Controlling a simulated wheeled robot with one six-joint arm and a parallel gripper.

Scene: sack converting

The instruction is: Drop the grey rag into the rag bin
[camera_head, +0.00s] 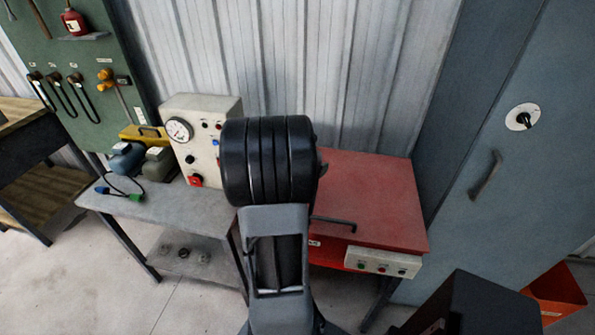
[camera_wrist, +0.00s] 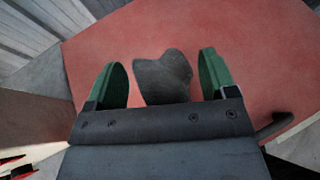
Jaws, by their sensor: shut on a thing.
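The grey rag (camera_wrist: 163,80) shows in the wrist view as a small dark crumpled piece between the two green fingers of my gripper (camera_wrist: 161,62). My gripper is shut on it, above a red surface. In the head view, the rag and the fingertips are hidden behind my dark arm links. No bin is clearly marked as the rag bin. An orange-red open container (camera_head: 556,290) stands on the floor at the lower right, partly hidden by a dark box (camera_head: 482,303).
A red-topped machine (camera_head: 372,195) with a front handle and button panel is behind my arm. A grey bench (camera_head: 190,212) with a gauge box (camera_head: 201,130) stands left of it. A tall blue-grey cabinet (camera_head: 510,170) is at right. Floor is clear at lower left.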

